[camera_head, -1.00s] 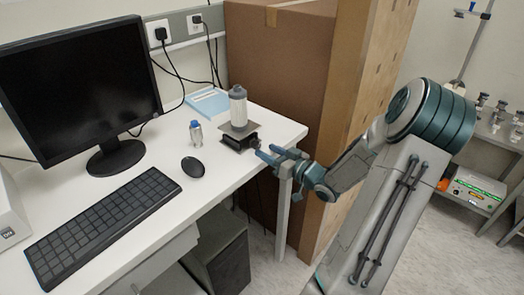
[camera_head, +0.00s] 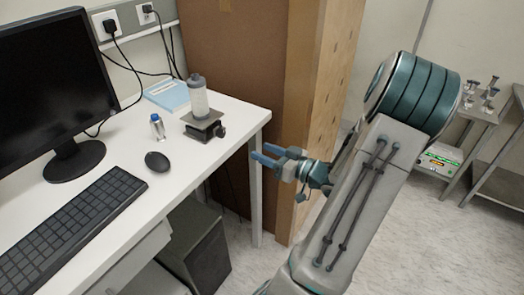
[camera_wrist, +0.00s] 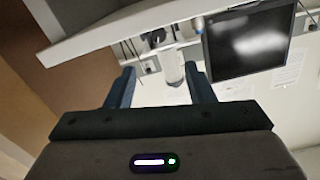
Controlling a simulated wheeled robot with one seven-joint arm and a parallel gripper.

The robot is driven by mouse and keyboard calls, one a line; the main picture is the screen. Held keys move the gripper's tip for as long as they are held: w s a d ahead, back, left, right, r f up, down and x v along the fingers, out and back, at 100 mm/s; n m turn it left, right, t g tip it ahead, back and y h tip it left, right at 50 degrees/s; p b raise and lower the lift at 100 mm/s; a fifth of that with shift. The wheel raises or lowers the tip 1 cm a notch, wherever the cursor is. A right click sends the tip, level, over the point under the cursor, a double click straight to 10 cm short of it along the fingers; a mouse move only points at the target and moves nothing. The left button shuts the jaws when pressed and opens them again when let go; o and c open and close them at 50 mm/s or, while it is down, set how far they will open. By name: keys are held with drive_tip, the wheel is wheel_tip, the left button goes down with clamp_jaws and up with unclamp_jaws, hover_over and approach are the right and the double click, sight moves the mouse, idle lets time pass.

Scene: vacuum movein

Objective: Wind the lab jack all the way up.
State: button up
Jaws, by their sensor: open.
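The lab jack (camera_head: 202,123) stands on the white desk near its right end. Its top plate is raised a little above the base, and its dark knob (camera_head: 221,131) faces right. A grey-white bottle (camera_head: 198,98) stands upright on the plate. My gripper (camera_head: 259,151) is open and empty, off the right edge of the desk, its blue fingers pointing left towards the jack with a clear gap. The wrist view is upside down; the bottle (camera_wrist: 173,66) and the dark jack (camera_wrist: 155,38) show beyond and between the fingers (camera_wrist: 159,68).
A small blue-capped bottle (camera_head: 157,127), a mouse (camera_head: 157,161), a keyboard (camera_head: 70,232) and a monitor (camera_head: 50,85) are on the desk (camera_head: 130,205). A blue booklet (camera_head: 167,95) lies behind the jack. A tall brown box (camera_head: 232,60) stands behind the desk's right end.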

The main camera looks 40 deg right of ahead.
sight(223, 134)
drive_tip(key=w+a+n+b, duration=0.1)
drive_tip(key=w+b, duration=0.1)
drive_tip(key=w, duration=0.2)
drive_tip(key=w+a+n+b, duration=0.2)
drive_tip(key=w, duration=0.3)
drive_tip(key=w+a+n+b, duration=0.1)
drive_tip(key=w+b, duration=0.1)
drive_tip(key=w, duration=0.2)
drive_tip(key=shift+w+a, duration=0.4)
drive_tip(key=shift+c, duration=0.3)
drive_tip(key=c, duration=0.9)
